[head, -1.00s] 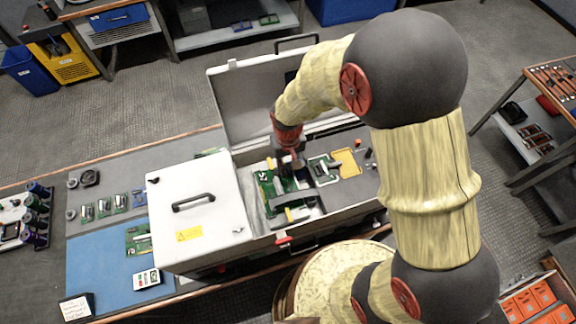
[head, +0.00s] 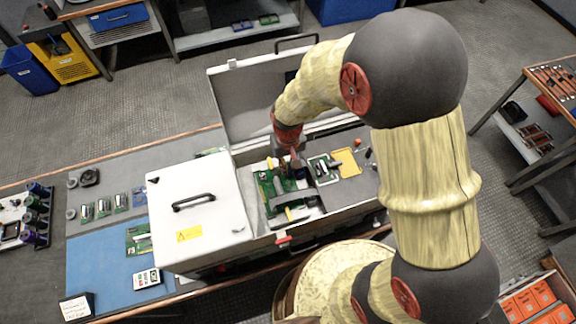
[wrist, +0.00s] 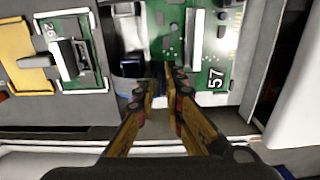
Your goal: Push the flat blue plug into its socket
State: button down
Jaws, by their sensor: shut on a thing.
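My gripper (wrist: 166,76) reaches down into the open case, over a green circuit board (wrist: 216,50) marked 57. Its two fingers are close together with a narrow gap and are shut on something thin. A dark blue block (wrist: 130,68), which looks like the flat blue plug, is right beside the left fingertip. The fingers hide part of that spot, so I cannot tell how far it sits in a socket. In the head view my gripper (head: 288,172) is at the right edge of the green board (head: 268,190), and the plug is hidden there.
A smaller board with a grey connector (wrist: 68,52) and a yellow plate (wrist: 22,58) lie left of my gripper in the wrist view. The white case lid (head: 200,215) covers the left half. The raised back lid (head: 250,100) stands behind my wrist.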

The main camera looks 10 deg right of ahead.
jog(key=shift+r, duration=0.2)
jog(key=shift+r+p, duration=1.05)
jog(key=shift+r, duration=0.3)
jog(key=shift+f, duration=0.25)
jog(key=shift+f+b, duration=0.35)
jog(key=shift+b, duration=0.05)
jog(key=shift+f+b, duration=0.65)
jog(key=shift+f, duration=0.35)
dwell(0.6)
jog(key=c, duration=1.8)
grip_release()
jog(key=shift+r, duration=0.1)
notch_tip(320, 180, up, 12)
